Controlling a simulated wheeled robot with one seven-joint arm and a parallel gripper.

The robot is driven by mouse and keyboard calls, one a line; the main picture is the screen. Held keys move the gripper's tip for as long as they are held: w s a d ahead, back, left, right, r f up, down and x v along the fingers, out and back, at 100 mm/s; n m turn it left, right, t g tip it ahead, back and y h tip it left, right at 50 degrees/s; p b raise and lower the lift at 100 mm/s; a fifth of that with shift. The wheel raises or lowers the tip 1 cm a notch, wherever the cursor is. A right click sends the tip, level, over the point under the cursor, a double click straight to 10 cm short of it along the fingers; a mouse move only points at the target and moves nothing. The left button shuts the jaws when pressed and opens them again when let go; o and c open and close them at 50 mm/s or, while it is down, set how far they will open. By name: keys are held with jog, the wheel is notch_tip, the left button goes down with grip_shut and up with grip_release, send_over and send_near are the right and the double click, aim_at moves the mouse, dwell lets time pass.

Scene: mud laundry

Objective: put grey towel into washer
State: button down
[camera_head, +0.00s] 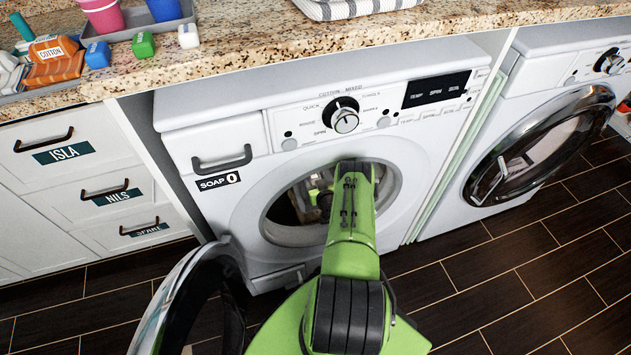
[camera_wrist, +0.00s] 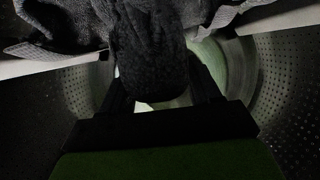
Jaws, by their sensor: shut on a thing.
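The washer (camera_head: 235,128) stands under the counter in the head view, with its round door (camera_head: 180,305) swung open to the lower left. My green arm reaches through the opening, and my gripper is mostly hidden inside the drum there. In the wrist view my gripper (camera_wrist: 160,88) is shut on the dark grey towel (camera_wrist: 145,40), which bunches between and beyond the fingers and spreads across the top. The perforated drum wall (camera_wrist: 285,100) shows on both sides. The towel cannot be made out clearly in the head view.
Labelled drawers (camera_head: 75,185) are at left. The tiled floor (camera_head: 500,270) at right is clear.

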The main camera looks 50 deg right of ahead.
jog(key=shift+f, duration=0.2)
jog(key=shift+c, duration=1.1)
grip_release()
jog(key=shift+f, duration=0.1)
jog(key=p+v, duration=1)
jog(key=v, duration=0.2)
jog(key=shift+r, duration=0.25)
